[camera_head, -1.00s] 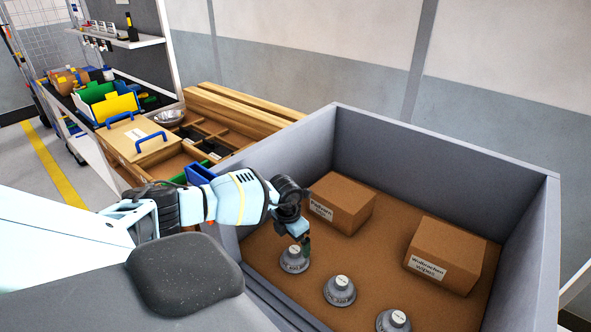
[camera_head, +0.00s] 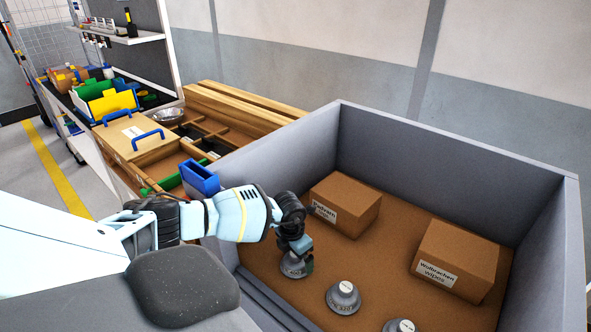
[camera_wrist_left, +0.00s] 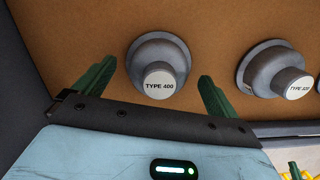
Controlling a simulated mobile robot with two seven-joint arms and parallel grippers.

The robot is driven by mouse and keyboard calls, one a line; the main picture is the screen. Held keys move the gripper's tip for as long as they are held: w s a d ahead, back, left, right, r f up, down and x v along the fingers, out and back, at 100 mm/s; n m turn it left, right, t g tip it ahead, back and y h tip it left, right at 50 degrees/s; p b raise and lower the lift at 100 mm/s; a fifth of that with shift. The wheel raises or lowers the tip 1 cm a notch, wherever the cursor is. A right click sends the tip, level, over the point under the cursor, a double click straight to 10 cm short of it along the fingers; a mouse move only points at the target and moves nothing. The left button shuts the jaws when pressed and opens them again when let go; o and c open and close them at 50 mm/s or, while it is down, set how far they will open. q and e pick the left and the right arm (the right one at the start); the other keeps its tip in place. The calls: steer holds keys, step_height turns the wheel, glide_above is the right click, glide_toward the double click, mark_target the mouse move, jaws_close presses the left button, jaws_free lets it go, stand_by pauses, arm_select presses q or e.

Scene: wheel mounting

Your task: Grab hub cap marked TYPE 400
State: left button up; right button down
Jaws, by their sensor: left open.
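The grey hub cap marked TYPE 400 (camera_wrist_left: 158,68) sits on the brown floor of the grey bin. In the left wrist view it lies between the two green fingers of my left gripper (camera_wrist_left: 153,90), which are open and apart from it on both sides. In the head view my left gripper (camera_head: 297,262) is low over this hub cap (camera_head: 292,268) and partly covers it. A second hub cap (camera_head: 343,298) stands to its right; its label reads like TYPE 320 in the left wrist view (camera_wrist_left: 275,70). A third hub cap (camera_head: 401,327) is cut off by the bottom edge. My right gripper does not show.
The grey bin's walls (camera_head: 450,150) rise around the hub caps. Two cardboard boxes stand in it, one behind my gripper (camera_head: 346,204) and one at the right (camera_head: 455,260). Bare floor lies between them. A wooden divided tray with a blue bin (camera_head: 200,180) is outside, left.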

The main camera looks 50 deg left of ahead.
arm_select(q)
step_height(320, 180, down, 2)
steer(key=shift+w, duration=0.1)
steer(key=shift+r, duration=0.2)
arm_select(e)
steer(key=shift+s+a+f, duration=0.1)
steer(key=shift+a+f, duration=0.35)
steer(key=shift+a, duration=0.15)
arm_select(q)
steer(key=shift+c, duration=0.8)
steer(key=c, duration=1.1)
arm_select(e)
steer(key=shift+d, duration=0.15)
arm_select(q)
steer(key=shift+r, duration=0.1)
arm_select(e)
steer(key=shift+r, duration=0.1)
